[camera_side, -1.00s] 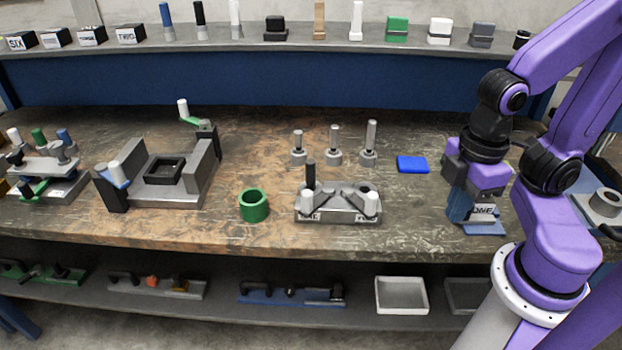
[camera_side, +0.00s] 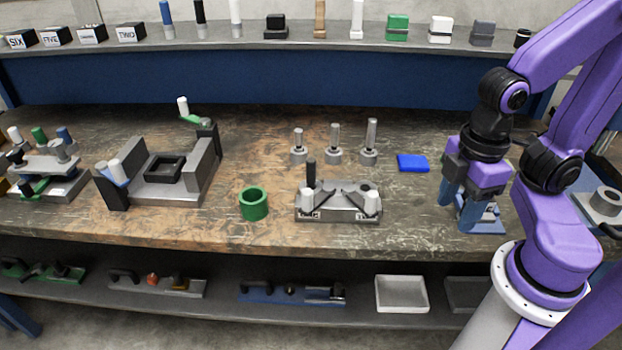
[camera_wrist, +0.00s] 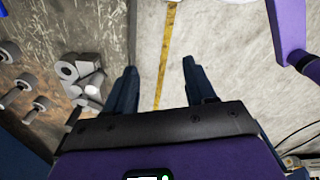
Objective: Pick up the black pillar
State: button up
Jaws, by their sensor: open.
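A slim black pillar (camera_side: 311,172) stands upright at the left rear of a grey fixture (camera_side: 338,214) with two white-capped posts, in the middle of the bench. A second upright piece with a black upper part (camera_side: 199,14) and grey base stands on the back shelf. My gripper (camera_side: 458,207) is open, with blue fingers pointing down, to the right of the grey fixture and apart from it. In the wrist view, my gripper (camera_wrist: 158,68) has nothing between its fingers. Grey and white parts lie left of the fingers there; I cannot clearly make out the pillar among them.
A flat blue block (camera_side: 412,163) and several grey posts (camera_side: 333,155) stand behind. A green ring (camera_side: 253,203) and a large grey fixture (camera_side: 168,188) are to the left. Bare bench lies between fixture and gripper.

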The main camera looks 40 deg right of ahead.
jog(key=w+a+f+m+t+y, duration=0.1)
jog(key=w+a+m+t+y, duration=0.15)
jog(key=w+a+m, duration=0.45)
jog(key=w+a+f+m+t+y, duration=0.1)
jog(key=w+a+m+t+y, duration=0.15)
jog(key=w+a, duration=0.85)
jog(key=m+t+h, duration=0.5)
jog(key=m+h, duration=0.5)
jog(key=h, duration=0.2)
send_near(310, 166)
jog(key=x, duration=0.7)
jog(key=shift+w+d+f, duration=0.1)
jog(key=shift+w+f, duration=0.1)
jog(key=shift+w, duration=0.1)
jog(key=shift+d+x, duration=0.25)
jog(key=shift+x, duration=2.4)
jog(key=shift+s+r, duration=0.1)
